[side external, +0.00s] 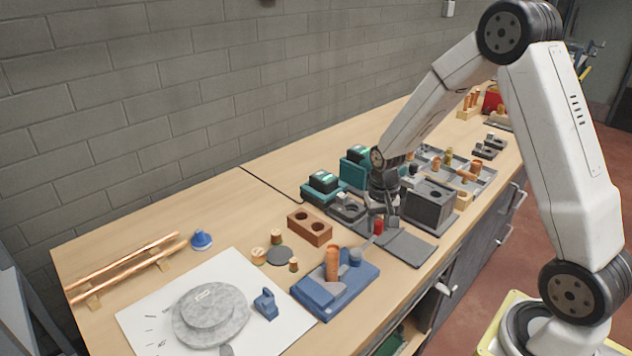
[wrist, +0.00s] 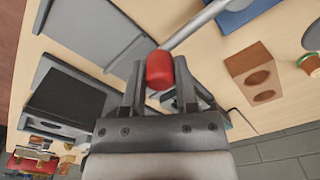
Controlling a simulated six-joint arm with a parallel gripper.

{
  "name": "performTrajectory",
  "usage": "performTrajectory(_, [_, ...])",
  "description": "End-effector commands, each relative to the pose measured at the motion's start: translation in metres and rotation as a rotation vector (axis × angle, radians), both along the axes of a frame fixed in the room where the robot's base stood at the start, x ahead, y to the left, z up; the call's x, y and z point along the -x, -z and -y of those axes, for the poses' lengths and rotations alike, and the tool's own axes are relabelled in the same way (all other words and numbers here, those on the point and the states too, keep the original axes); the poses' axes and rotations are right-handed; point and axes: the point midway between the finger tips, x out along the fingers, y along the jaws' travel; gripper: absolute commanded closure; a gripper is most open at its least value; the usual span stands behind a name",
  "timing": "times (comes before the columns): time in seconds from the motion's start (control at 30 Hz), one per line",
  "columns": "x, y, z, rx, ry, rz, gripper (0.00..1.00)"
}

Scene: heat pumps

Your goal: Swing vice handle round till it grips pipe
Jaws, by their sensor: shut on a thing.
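The blue vice (side external: 335,289) sits on the bench in the side view, with a copper pipe (side external: 332,263) standing upright in it. Its grey handle bar (side external: 365,243) runs from the vice toward my gripper and ends in a red knob (side external: 378,226). My gripper (side external: 378,212) points down and is shut on the red knob. In the wrist view the red knob (wrist: 159,70) sits between the fingers of my gripper (wrist: 160,85), and the grey bar (wrist: 195,25) leads up and right. Whether the vice jaw touches the pipe cannot be told.
A brick-coloured block with two holes (side external: 309,227) stands left of my gripper. A dark grey box (side external: 430,205) is close on the right, and a flat grey plate (side external: 411,247) lies beside the handle. A white board with a grey round piece (side external: 210,310) lies front left.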

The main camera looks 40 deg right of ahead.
Motion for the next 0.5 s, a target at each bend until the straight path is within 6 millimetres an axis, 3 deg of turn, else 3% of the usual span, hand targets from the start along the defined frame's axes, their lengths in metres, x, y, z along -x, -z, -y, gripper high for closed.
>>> performTrajectory(0.47, [0.0055,0.0002,0.0004,-0.003,0.025,-0.011,1.00])
performTrajectory(0.5, [0.0056,0.0002,0.0004,-0.003,0.025,-0.011,0.53])
